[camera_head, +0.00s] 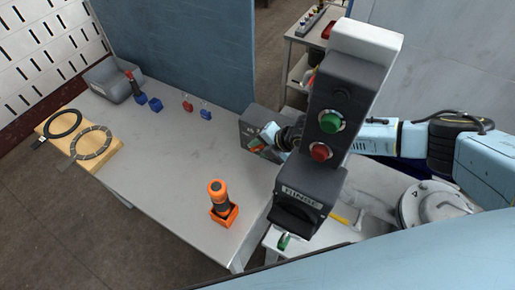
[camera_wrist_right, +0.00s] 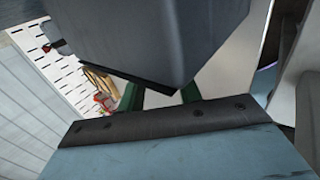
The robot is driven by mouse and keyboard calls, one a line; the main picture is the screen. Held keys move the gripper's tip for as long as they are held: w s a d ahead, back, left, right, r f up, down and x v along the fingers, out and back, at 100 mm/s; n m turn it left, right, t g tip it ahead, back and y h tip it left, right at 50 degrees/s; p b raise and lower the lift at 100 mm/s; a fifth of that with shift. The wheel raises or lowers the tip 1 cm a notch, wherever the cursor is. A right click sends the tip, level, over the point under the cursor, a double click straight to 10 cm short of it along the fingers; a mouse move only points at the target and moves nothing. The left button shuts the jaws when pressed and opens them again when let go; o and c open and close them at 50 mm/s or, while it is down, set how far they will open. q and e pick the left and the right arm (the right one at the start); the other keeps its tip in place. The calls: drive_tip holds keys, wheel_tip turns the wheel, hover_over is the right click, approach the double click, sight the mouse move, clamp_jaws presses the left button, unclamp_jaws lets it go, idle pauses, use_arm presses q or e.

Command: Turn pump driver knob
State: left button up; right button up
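A dark grey box-like unit (camera_head: 250,124), possibly the pump driver, stands at the far right end of the table, with small red and green parts low on its front. My right arm reaches in from the right behind a tall control box, and my right gripper (camera_head: 265,137) is at that unit, partly hidden. I cannot make out the knob. In the right wrist view, two green fingers (camera_wrist_right: 160,95) stand apart under a large grey casing (camera_wrist_right: 180,40). The casing hides their tips, so I cannot tell if they hold anything. My left gripper is not in view.
The tall control box (camera_head: 325,185) with green and red buttons blocks the head view. An orange-and-black tool (camera_head: 218,192) stands in an orange holder. A wooden board (camera_head: 100,158) with rings lies at left. The middle of the table (camera_head: 165,150) is clear.

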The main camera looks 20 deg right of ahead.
drive_tip(key=shift+x, duration=0.95)
drive_tip(key=shift+c, duration=0.4)
clamp_jaws()
drive_tip(key=shift+w+r, duration=0.1)
drive_tip(key=g+h+b, duration=0.1)
drive_tip(key=g+h, duration=0.1)
drive_tip(key=shift+w+a+r+g+h+b, duration=0.1)
drive_tip(key=shift+w+a+g+h+b, duration=0.05)
drive_tip(key=shift+a+g+h+b, duration=0.2)
drive_tip(key=shift+w+g+h+b, duration=0.15)
drive_tip(key=shift+g+h+b, duration=0.65)
drive_tip(key=shift+g+h, duration=0.25)
